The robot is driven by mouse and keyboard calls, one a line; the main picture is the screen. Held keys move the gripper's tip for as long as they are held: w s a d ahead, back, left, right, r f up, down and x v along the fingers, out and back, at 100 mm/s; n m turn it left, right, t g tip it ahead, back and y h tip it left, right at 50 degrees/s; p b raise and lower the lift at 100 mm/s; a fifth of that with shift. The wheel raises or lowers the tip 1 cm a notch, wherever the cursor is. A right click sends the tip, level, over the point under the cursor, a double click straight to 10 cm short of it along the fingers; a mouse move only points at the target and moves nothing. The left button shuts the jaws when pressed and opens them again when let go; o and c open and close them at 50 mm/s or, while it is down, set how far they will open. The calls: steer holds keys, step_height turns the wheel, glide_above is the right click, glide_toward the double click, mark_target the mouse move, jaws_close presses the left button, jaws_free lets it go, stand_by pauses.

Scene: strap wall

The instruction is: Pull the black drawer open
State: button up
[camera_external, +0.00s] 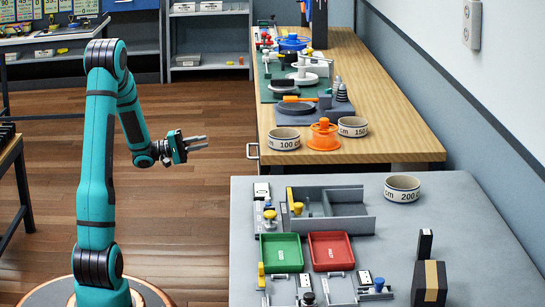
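My gripper (197,142) is in the air above the wood floor, at the end of my teal arm. Its two fingers point right, toward the wooden bench (385,105). A gap shows between them with nothing in it, so it is open. A pale bracket-shaped handle (252,151) sticks out from the left side of the bench near its front corner. It is right of my fingertips and slightly lower in the picture, apart from them. No black drawer front can be made out; the bench side behind the handle is mostly hidden by the viewing angle.
A grey table (460,225) stands in front of the bench, with a green tray (281,252), a red tray (331,251) and a striped black block (429,284). The floor (190,220) left of both is clear.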

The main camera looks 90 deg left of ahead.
step_height(320, 180, down, 6)
steer(key=f, duration=0.1)
glide_toward(248, 151)
steer(key=w, duration=0.3)
steer(key=w+r, duration=0.1)
steer(key=w, duration=0.6)
steer(key=shift+a+r, duration=0.15)
jaws_close()
steer(key=shift+s, duration=0.1)
steer(key=s, duration=2.4)
